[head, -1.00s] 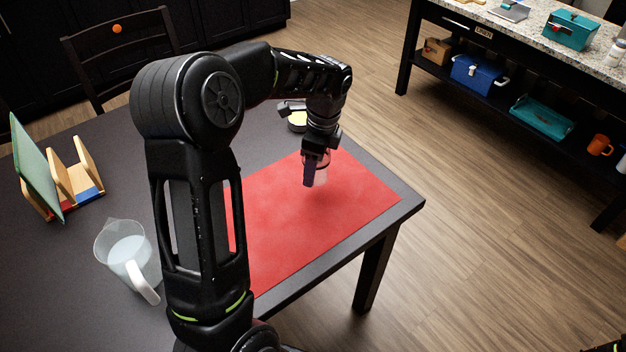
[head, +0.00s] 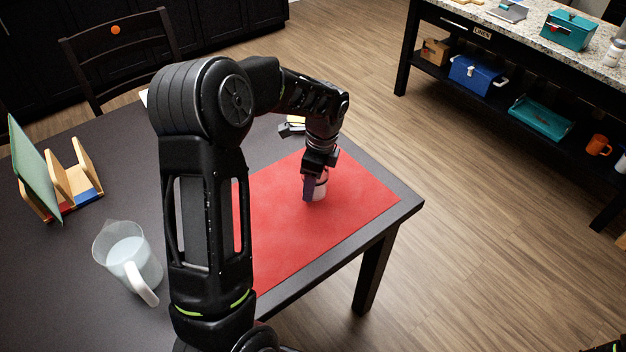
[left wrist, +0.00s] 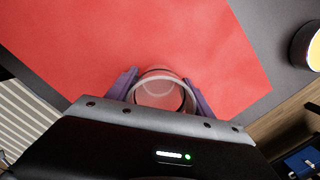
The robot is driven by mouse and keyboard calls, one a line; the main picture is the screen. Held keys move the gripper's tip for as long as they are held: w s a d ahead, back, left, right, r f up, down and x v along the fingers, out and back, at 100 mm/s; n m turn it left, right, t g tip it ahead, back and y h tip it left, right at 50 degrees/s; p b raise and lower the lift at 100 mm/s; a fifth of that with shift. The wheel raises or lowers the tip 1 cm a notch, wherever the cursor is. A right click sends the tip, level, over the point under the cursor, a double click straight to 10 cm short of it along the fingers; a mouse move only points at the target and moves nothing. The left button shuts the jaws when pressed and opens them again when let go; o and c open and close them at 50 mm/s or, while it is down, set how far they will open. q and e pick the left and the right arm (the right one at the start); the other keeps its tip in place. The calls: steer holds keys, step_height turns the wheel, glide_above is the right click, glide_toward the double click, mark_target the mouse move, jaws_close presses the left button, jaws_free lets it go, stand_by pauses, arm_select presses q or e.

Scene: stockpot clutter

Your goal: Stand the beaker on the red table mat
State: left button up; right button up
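The clear glass beaker (head: 321,186) is upright over the right part of the red table mat (head: 290,235). My left gripper (head: 314,183) points down with its purple fingers on either side of the beaker, shut on it. The left wrist view shows the beaker (left wrist: 160,92) between both fingers, with the red mat (left wrist: 130,35) behind it. Its base is at or very near the mat; I cannot tell if it touches. My left arm hides the mat's left part.
A measuring jug (head: 128,258) with pale liquid and a wooden rack (head: 75,180) holding a green board stand on the dark table to the left. A dark round container with a yellow inside (left wrist: 312,48) sits beyond the mat. The mat around the beaker is clear.

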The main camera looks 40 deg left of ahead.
arm_select(q)
steer(key=o, duration=0.4)
steer(key=shift+o, duration=0.2)
step_height(320, 180, up, 12)
steer(key=d, duration=0.1)
steer(key=shift+w+d, duration=0.15)
steer(key=shift+w, duration=0.05)
steer(key=shift+r, duration=0.1)
stand_by(0.5)
